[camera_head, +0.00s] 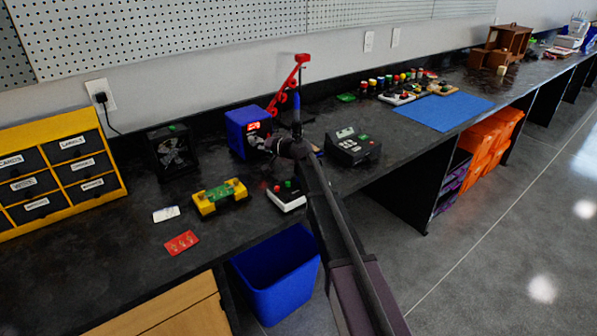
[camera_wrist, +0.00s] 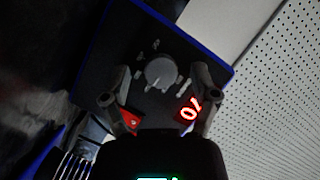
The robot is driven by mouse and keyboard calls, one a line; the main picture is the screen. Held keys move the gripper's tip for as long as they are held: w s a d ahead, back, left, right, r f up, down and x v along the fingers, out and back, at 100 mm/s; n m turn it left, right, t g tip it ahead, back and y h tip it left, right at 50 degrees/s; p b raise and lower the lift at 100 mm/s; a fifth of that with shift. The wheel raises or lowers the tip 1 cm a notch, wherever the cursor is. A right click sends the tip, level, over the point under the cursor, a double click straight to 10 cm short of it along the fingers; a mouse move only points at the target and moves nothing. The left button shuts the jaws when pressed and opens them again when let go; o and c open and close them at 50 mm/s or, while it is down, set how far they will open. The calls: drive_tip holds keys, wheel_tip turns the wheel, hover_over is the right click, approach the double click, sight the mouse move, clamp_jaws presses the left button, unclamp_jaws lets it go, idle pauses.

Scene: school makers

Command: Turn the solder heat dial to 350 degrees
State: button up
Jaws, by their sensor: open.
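The solder station is a blue box with a dark front panel, standing on the black counter in the head view (camera_head: 236,131). Its panel fills the middle of the wrist view (camera_wrist: 178,45). The grey round heat dial (camera_wrist: 162,73) has a pale pointer line and tick marks around it. A red lit display (camera_wrist: 190,108) shows digits, partly hidden by a finger, so I cannot read the full value. My gripper (camera_wrist: 160,84) is open, with one finger on either side of the dial; I cannot tell whether they touch it. In the head view, my gripper (camera_head: 263,146) is at the station's front.
A red bracket (camera_head: 290,88) rises behind my arm. A black fan box (camera_head: 172,150) stands left of the station, a black device (camera_head: 352,147) right. A yellow-green fixture (camera_head: 220,196) and white button box (camera_head: 287,195) lie in front. A blue bin (camera_head: 275,280) stands below.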

drive_tip(key=n+h+p, duration=0.2)
drive_tip(key=n, duration=0.1)
drive_tip(key=shift+a+r, duration=0.1)
drive_tip(key=shift+r, duration=0.15)
drive_tip(key=n+h+p, duration=0.1)
drive_tip(key=n+h, duration=0.1)
drive_tip(key=n, duration=0.1)
drive_tip(key=shift+s+t+p, duration=0.1)
drive_tip(key=shift+t+p, duration=0.3)
drive_tip(key=p+v, duration=0.6)
drive_tip(key=v, duration=0.8)
drive_tip(key=s+d+f+m+g+h+p, duration=0.1)
drive_tip(key=s+d+g+h+p, duration=0.1)
drive_tip(key=s, duration=0.6)
drive_tip(key=s+d+f+m+g+h+p, duration=0.1)
drive_tip(key=s+d+f+g+h+p, duration=0.1)
drive_tip(key=s+d, duration=0.4)
drive_tip(key=shift+s+d+g+h+p, duration=0.3)
drive_tip(key=shift+s+g+p, duration=0.25)
drive_tip(key=shift+s+g, duration=0.75)
drive_tip(key=shift+s+f+t, duration=0.1)
drive_tip(key=shift+s+t, duration=0.15)
drive_tip(key=shift+t, duration=0.05)
drive_tip(key=shift+s, duration=0.1)
